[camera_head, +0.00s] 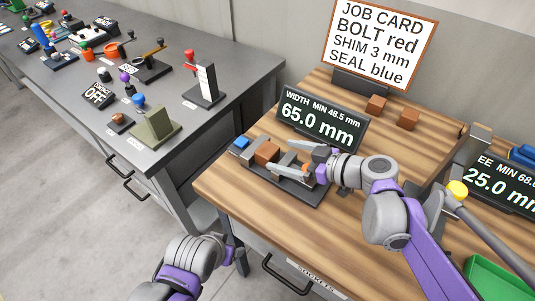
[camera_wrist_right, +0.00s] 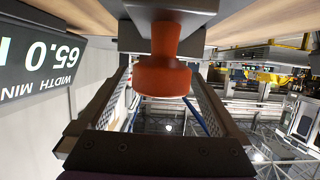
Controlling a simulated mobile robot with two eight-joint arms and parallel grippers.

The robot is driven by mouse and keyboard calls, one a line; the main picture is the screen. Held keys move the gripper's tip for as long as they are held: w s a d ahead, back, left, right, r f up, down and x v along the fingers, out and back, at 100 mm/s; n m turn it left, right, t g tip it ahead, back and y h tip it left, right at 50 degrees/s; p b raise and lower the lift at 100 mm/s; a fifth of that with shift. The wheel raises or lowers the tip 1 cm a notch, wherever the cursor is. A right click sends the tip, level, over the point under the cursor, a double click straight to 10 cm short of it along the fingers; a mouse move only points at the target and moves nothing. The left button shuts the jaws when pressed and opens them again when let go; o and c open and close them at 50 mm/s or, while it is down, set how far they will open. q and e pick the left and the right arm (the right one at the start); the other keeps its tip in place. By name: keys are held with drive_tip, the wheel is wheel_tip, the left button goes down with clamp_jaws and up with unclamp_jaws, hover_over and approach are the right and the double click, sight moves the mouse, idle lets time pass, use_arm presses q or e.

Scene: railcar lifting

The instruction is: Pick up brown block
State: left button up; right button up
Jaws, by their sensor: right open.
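A brown block (camera_head: 267,153) sits in a dark fixture (camera_head: 299,193) on the wooden table, between a blue piece and grey metal blocks. Two more brown blocks, one nearer (camera_head: 408,119) and one farther (camera_head: 376,103), lie at the back below the job card. My right gripper (camera_head: 281,157) is open over the fixture, its fingertips at the brown block in the fixture. In the right wrist view an orange-brown rounded piece on a stem (camera_wrist_right: 162,76) shows between the open fingers; I cannot tell whether they touch it. My left arm shows at the lower left, its fingers not visible.
A display reading 65.0 mm (camera_head: 322,120) stands just behind the fixture. A grey bench (camera_head: 170,160) with several small devices stands left, across a gap.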

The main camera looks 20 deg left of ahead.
sight(269, 150)
drive_tip(key=x, duration=0.5)
drive_tip(key=shift+w, duration=0.1)
drive_tip(key=shift+r, duration=0.1)
clamp_jaws()
